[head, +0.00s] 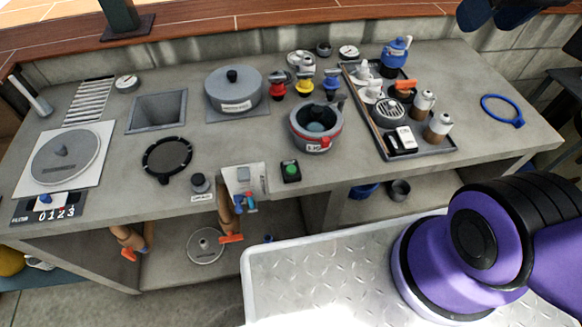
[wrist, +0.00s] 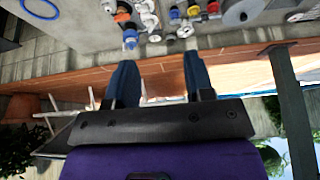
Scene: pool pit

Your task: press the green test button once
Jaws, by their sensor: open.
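The green test button (head: 291,169) is a round green cap on a small black box. It sits near the front edge of the grey counter, right of a small light grey panel. In the wrist view my gripper (wrist: 159,60) has its two dark blue fingers spread wide with nothing between them. The fingers point toward the wooden ledge and the counter beyond. Dark blue parts at the head view's top right edge look like my gripper, cut off by the frame, far from the button. I cannot make out the button in the wrist view.
A grey pot with a red band (head: 315,128) stands just behind the button. A dark tray (head: 436,146) with cups and bottles lies to the right, and a blue ring (head: 503,110) farther right. A black strainer (head: 167,160) lies left. Valves with orange handles hang below the front edge.

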